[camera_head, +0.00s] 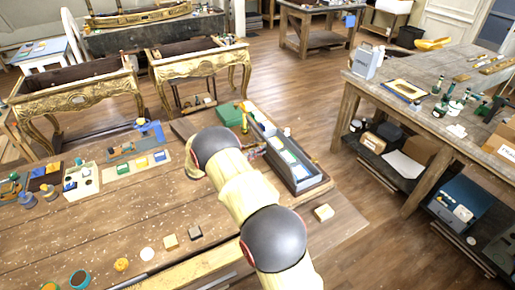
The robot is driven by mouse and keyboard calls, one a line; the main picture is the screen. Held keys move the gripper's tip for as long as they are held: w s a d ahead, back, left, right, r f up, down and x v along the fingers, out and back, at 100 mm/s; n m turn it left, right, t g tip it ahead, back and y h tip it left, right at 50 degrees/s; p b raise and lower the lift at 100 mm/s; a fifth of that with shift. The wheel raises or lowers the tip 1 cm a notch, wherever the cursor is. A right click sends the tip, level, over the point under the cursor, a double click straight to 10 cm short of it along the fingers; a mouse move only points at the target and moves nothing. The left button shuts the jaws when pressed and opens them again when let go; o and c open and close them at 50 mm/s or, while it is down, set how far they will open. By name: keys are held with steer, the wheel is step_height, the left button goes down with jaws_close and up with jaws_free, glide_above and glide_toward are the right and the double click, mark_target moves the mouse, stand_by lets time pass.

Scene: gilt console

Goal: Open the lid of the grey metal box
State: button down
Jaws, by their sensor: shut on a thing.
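A long grey box (299,184) stands at the right end of the wooden workbench. It looks open on top from here, with white, green and blue flat pieces showing in it. I cannot make out a separate lid or a hinge, and I cannot tell for sure that this is the metal box. My cream arm with its dark grey joints reaches over the bench from the lower right, and its far end is just left of the box. My gripper is hidden behind my own arm, so its fingers and anything in them do not show.
A green box (229,114) stands behind my arm. Trays with small coloured pieces (135,165) lie on the left of the bench. Small blocks (324,212) lie near the front. A second workbench (425,120) stands right, across open floor. Gilt consoles (75,95) stand behind.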

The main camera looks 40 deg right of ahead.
steer(key=shift+d+r+y+p, duration=0.35)
steer(key=shift+r+y+p, duration=0.15)
steer(key=shift+p, duration=0.1)
steer(key=shift+s+d+r, duration=0.15)
steer(key=shift+d+r, duration=0.05)
steer(key=shift+d, duration=0.45)
steer(key=shift+r, duration=0.1)
steer(key=c, duration=1.6)
jaws_free()
steer(key=v, duration=1.2)
